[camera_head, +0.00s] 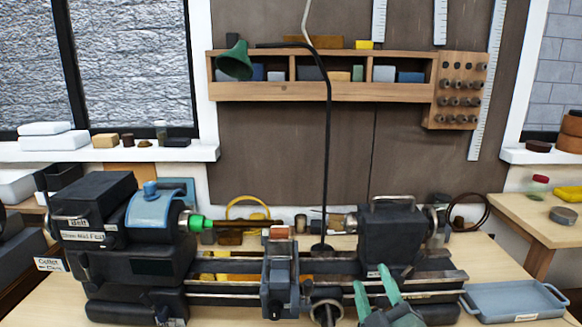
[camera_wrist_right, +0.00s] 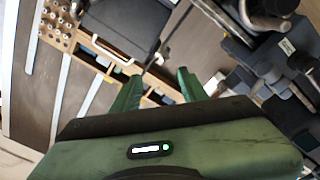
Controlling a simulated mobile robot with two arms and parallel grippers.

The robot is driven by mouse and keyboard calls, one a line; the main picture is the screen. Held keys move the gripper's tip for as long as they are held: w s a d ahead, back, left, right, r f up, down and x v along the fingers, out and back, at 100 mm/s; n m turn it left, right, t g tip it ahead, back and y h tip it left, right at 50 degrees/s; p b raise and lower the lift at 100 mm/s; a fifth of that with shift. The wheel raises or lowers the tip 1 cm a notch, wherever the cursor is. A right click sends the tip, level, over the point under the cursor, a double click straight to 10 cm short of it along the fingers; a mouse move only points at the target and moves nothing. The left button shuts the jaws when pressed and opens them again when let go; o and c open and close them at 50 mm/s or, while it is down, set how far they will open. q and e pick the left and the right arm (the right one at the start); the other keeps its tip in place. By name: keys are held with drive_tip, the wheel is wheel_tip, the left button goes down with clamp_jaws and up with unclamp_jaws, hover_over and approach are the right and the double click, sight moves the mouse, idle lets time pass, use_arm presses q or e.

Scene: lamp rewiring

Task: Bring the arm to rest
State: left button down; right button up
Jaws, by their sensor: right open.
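My right gripper (camera_head: 376,284) shows in the head view at the bottom, in front of the right part of the lathe (camera_head: 140,262). Its two green fingers point up and stand apart, with nothing between them. The right wrist view also shows the open green fingers (camera_wrist_right: 156,88), empty, with dark lathe parts and the wall shelf beyond. My left gripper is in neither view.
A blue-grey tray (camera_head: 515,300) lies right of the lathe. A lamp with a green shade (camera_head: 234,62) and thin black stand rises behind the lathe. A wooden shelf (camera_head: 320,92) hangs on the wall. A side table (camera_head: 530,217) stands at right.

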drive_tip(key=s+d+f+m+g+h, duration=0.1)
drive_tip(key=s+d+f+m+g, duration=0.15)
drive_tip(key=f, duration=0.35)
drive_tip(key=s+d+f+m+g+h, duration=0.1)
drive_tip(key=s+f+g, duration=0.2)
drive_tip(key=f, duration=0.3)
drive_tip(key=s+d+f+m+g+y, duration=0.15)
drive_tip(key=s+f+g, duration=0.35)
drive_tip(key=s+f, duration=0.5)
drive_tip(key=s+f+m+g, duration=0.2)
drive_tip(key=s+f+g, duration=0.4)
drive_tip(key=s, duration=0.7)
wheel_tip(320, 180, down, 28)
drive_tip(key=s, duration=0.2)
drive_tip(key=s+d+f+g, duration=0.1)
drive_tip(key=s+d+f, duration=0.2)
drive_tip(key=s+f, duration=1.1)
drive_tip(key=shift+s+f+g, duration=0.25)
drive_tip(key=shift+s+g, duration=0.1)
drive_tip(key=shift+s, duration=0.9)
